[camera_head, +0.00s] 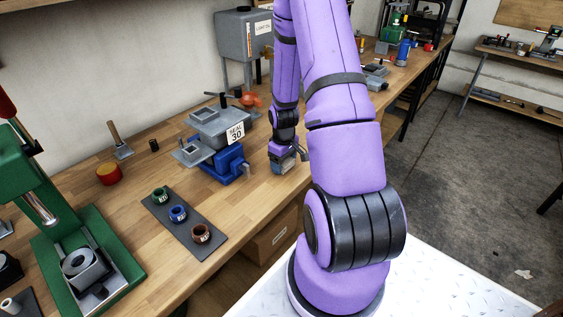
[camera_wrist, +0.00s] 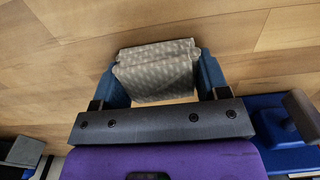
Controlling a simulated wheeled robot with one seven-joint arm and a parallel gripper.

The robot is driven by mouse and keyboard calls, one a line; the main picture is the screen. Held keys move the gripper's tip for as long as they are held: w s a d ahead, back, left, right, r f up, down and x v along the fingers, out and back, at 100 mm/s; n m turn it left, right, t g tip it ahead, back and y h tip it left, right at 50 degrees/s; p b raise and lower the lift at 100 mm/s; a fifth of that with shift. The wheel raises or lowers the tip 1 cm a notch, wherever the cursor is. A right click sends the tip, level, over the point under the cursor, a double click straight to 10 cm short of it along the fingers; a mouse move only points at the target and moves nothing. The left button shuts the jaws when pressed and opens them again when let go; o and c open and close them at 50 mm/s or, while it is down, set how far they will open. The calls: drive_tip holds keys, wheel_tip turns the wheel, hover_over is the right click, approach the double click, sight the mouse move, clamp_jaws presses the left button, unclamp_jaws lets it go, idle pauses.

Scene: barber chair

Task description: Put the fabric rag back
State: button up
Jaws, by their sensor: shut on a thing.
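The fabric rag (camera_wrist: 158,72) is a folded, grey-beige patterned cloth in the wrist view. My gripper (camera_wrist: 160,75) is shut on it, with one blue finger at each side of the fold. In the head view my gripper (camera_head: 287,163) is low over the right edge of the wooden workbench (camera_head: 185,262), just right of the blue vise (camera_head: 222,165). The rag is mostly hidden there by the gripper and arm. I cannot tell whether it touches the bench top.
A grey block labelled SEAL 30 (camera_head: 235,133) sits with the blue vise. A dark mat (camera_head: 187,226) with 3 small rings lies nearer, and a green press (camera_head: 85,260) stands at left. A grey box (camera_head: 240,35) stands behind. Bare wood surrounds the rag in the wrist view.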

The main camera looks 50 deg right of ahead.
drive_tip(key=o, duration=1)
drive_tip(key=shift+f, duration=0.1)
wheel_tip(320, 180, up, 12)
drive_tip(key=f, duration=0.1)
drive_tip(key=s+a+r+t+h, duration=0.1)
drive_tip(key=a+r, duration=0.6)
drive_tip(key=r, duration=0.3)
drive_tip(key=s+a+r+t, duration=0.1)
drive_tip(key=a+r, duration=0.6)
drive_tip(key=r, duration=0.3)
drive_tip(key=s+a+r+t, duration=0.1)
drive_tip(key=s+a+r, duration=0.2)
drive_tip(key=s+a, duration=0.1)
drive_tip(key=s+a+r+t, duration=0.1)
drive_tip(key=s+a+r, duration=0.2)
drive_tip(key=s+r, duration=0.1)
drive_tip(key=s+a+r+t+y, duration=0.1)
drive_tip(key=s+a+r, duration=0.2)
drive_tip(key=s+a, duration=0.1)
drive_tip(key=shift+s+a+r, duration=0.15)
drive_tip(key=shift+s+a, duration=0.2)
drive_tip(key=shift+s, duration=0.25)
